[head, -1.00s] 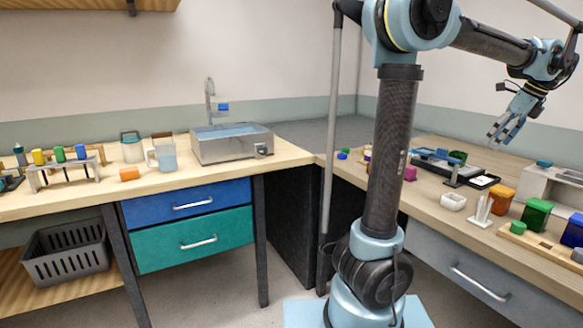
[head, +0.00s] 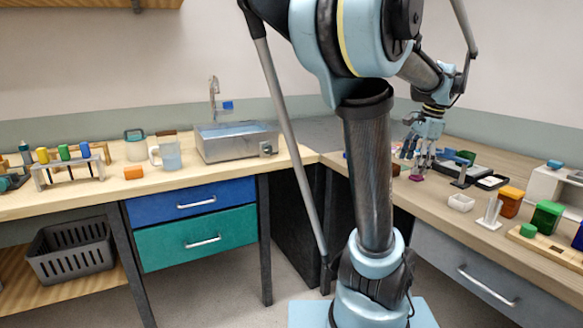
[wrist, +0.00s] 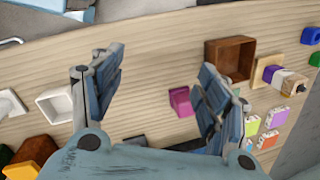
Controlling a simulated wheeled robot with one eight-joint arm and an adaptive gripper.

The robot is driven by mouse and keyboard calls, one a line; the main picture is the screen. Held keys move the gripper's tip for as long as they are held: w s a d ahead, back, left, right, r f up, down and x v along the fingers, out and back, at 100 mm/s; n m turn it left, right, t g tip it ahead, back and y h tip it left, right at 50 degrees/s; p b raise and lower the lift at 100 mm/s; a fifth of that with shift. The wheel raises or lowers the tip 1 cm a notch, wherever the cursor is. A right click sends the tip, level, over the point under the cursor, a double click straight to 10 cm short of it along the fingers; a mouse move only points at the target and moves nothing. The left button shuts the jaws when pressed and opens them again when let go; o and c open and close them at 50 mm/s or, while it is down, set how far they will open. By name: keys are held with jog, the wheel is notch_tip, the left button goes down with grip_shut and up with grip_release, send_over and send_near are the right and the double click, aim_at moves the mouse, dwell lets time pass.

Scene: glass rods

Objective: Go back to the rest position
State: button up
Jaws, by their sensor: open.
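My gripper (head: 420,158) is over the right-hand bench in the head view, near a magenta block. In the wrist view my gripper (wrist: 165,90) has its two fingers spread wide apart with nothing held between them. The magenta block (wrist: 181,101) lies on the bench below, close to the right finger in the picture. It also shows in the head view (head: 417,178) just under the fingers. My arm stands in front of the corner and hides part of the right bench.
The wrist view shows a white box (wrist: 56,105), a brown open box (wrist: 230,60) and several coloured blocks. In the head view a green box (head: 546,217) and an orange container (head: 510,201) stand on the right bench. A sink (head: 236,142) is on the left bench.

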jog(key=s+a+f+n, duration=0.7)
jog(key=a+f+n, duration=0.1)
jog(key=a+f, duration=0.1)
jog(key=s+a+f+n+h, duration=0.1)
jog(key=s+a+f+n, duration=0.5)
jog(key=a+f+n, duration=0.3)
jog(key=shift+s+a+f+h, duration=0.35)
jog(key=shift+a+f, duration=0.25)
jog(key=shift+f, duration=0.15)
jog(key=shift+w+f, duration=0.2)
jog(key=shift+w, duration=0.25)
jog(key=shift+c, duration=0.5)
